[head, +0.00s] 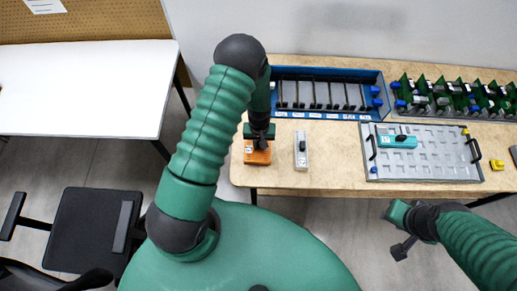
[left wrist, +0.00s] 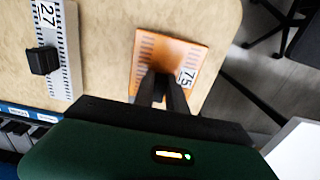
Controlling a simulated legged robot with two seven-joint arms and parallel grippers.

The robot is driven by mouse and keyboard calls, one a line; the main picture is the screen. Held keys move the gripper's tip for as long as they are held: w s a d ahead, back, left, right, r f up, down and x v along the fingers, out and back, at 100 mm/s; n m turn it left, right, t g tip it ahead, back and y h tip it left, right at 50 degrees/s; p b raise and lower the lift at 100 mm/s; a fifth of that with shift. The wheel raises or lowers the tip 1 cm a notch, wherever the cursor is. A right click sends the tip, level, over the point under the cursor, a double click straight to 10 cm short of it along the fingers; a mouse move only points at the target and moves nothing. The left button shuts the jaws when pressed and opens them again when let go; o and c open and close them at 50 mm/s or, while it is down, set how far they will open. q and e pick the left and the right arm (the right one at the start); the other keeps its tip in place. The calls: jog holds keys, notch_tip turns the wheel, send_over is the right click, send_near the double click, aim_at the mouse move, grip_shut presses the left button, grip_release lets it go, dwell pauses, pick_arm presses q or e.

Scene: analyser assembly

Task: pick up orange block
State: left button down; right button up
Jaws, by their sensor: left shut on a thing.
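The orange block (head: 258,156) lies on the wooden table near its front left edge. In the left wrist view the block (left wrist: 188,54) shows a label reading 75 and ridged markings. My left gripper (head: 261,141) points down over the block from above. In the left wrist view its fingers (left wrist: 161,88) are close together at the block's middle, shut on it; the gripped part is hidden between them. My right gripper (head: 402,243) is in front of the table, away from the block, and its jaws are not clear.
A grey block (head: 301,160) with a black knob stands just right of the orange one. A blue rack (head: 345,117) of grey modules is behind. A grey tray (head: 430,171) with a teal block (head: 397,141) lies to the right. A chair (head: 85,228) stands at the left.

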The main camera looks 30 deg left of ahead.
pick_arm(q)
jog(key=shift+d, duration=0.25)
jog(key=shift+r, duration=0.2)
notch_tip(320, 180, up, 9)
jog(key=shift+a+r+b, duration=0.1)
jog(key=shift+a+b, duration=0.05)
jog(key=shift+b, duration=0.6)
jog(key=shift+r, duration=0.25)
pick_arm(e)
jog(key=shift+w+d+f, duration=0.1)
jog(key=shift+d+f, duration=0.2)
jog(key=shift+f, duration=0.5)
jog(key=shift+a+r, duration=0.1)
jog(key=shift+r, duration=0.05)
